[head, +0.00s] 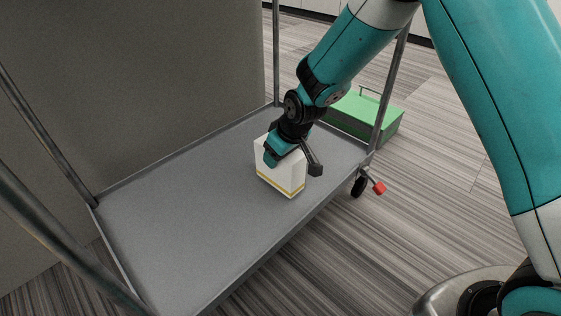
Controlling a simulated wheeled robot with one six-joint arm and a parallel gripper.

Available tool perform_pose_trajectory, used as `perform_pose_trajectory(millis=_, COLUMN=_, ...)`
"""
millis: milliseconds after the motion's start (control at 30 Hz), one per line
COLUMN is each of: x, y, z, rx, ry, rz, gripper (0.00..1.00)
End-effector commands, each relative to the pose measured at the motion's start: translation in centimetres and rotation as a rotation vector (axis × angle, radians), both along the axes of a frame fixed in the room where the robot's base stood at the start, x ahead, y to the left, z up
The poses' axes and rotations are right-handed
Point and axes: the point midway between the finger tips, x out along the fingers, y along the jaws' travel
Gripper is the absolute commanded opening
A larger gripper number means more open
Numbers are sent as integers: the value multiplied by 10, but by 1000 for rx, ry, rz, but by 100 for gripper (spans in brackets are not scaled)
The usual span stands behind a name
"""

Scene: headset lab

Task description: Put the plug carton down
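The plug carton (282,178) is a white box with a yellow band near its bottom edge. It is upright at or just above the grey shelf of the cart (190,226), towards the shelf's far right part. I cannot tell for sure whether its base touches the shelf. My gripper (291,160) comes down on the carton from above, with one finger at its left and one at its right. The gripper hides the carton's top, and the gap between fingers and carton is not clear.
The cart has metal corner posts (389,90) and a raised shelf rim. A green case (366,116) with a handle is on the floor behind the cart. A caster with a red pedal (379,188) is at the right corner. The shelf's left and front are bare.

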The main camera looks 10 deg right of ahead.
Motion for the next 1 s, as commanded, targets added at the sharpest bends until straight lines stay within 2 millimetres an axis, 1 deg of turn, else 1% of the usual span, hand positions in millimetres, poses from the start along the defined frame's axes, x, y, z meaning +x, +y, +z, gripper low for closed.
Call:
perform_pose_trajectory(millis=33, x=0, y=0, z=-9, rx=1, ry=-1, rz=0, gripper=25)
perform_pose_trajectory(millis=233, x=1, y=0, z=-6, rx=1, ry=-3, rz=0, gripper=25)
perform_pose_trajectory(millis=400, x=1, y=0, z=-10, rx=0, ry=-2, rz=0, gripper=25)
perform_pose_trajectory(millis=433, x=0, y=0, z=-10, rx=0, ry=-2, rz=0, gripper=65)
perform_pose_trajectory(millis=467, x=0, y=0, z=-10, rx=0, ry=-2, rz=0, gripper=72)
perform_pose_trajectory(millis=500, x=0, y=0, z=-10, rx=1, ry=-1, rz=0, gripper=81)
perform_pose_trajectory(millis=533, x=0, y=0, z=-10, rx=1, ry=-1, rz=0, gripper=84)
perform_pose_trajectory(millis=767, x=0, y=0, z=-9, rx=1, ry=-1, rz=0, gripper=84)
perform_pose_trajectory(millis=833, x=0, y=0, z=-7, rx=0, ry=-2, rz=0, gripper=84)
perform_pose_trajectory(millis=933, x=-2, y=-2, z=7, rx=0, ry=-2, rz=0, gripper=84)
perform_pose_trajectory(millis=1000, x=-6, y=-5, z=20, rx=0, ry=-2, rz=0, gripper=84)
